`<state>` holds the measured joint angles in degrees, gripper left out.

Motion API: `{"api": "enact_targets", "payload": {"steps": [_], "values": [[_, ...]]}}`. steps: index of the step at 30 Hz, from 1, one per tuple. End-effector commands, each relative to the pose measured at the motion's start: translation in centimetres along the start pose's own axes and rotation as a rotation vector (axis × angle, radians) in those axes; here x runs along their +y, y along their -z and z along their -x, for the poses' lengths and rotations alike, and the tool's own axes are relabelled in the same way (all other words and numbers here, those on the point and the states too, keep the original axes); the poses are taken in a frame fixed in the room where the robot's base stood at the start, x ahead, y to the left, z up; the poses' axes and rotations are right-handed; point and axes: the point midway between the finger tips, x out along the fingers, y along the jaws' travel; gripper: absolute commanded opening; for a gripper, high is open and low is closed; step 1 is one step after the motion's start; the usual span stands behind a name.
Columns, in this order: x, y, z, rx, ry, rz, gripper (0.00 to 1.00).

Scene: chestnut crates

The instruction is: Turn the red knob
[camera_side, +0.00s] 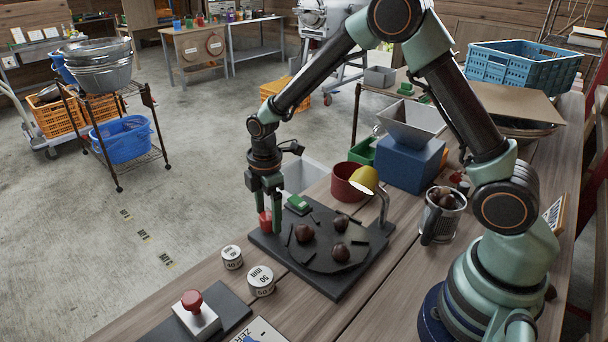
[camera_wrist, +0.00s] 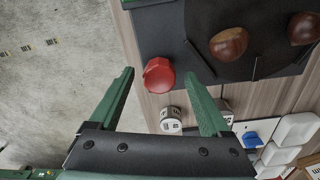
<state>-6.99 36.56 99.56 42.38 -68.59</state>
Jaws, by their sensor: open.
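The red knob (camera_side: 265,222) stands at the left corner of the dark board (camera_side: 334,288). In the wrist view the knob (camera_wrist: 159,76) shows from above as a round red cap. My gripper (camera_side: 268,212) points down at the knob, its green fingers parted. In the wrist view the fingertips of my gripper (camera_wrist: 160,74) lie on either side of the knob, with a visible gap on each side. Whether the tips reach down fully around the knob is hard to tell.
Two labelled white cylinders (camera_side: 261,281) stand in front. A red mushroom button (camera_side: 192,300) sits nearer the camera. A dark red pot (camera_side: 349,186) stands behind the board.

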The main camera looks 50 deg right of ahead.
Motion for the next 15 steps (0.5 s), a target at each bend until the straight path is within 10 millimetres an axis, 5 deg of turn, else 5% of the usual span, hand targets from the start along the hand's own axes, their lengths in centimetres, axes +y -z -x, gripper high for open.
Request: {"api": "enact_targets", "payload": {"steps": [6,8,12,13,15], "values": [[0.02,0.01,-0.02,0.000,0.000,0.000,0.81],[0.01,0.01,-0.02,0.000,0.000,0.000,0.62],[0.01,0.01,-0.01,0.000,0.000,0.000,0.08],[0.00,0.01,0.00,0.000,0.000,0.000,0.00],[0.00,0.01,0.00,0.000,0.000,0.000,0.00]]}}
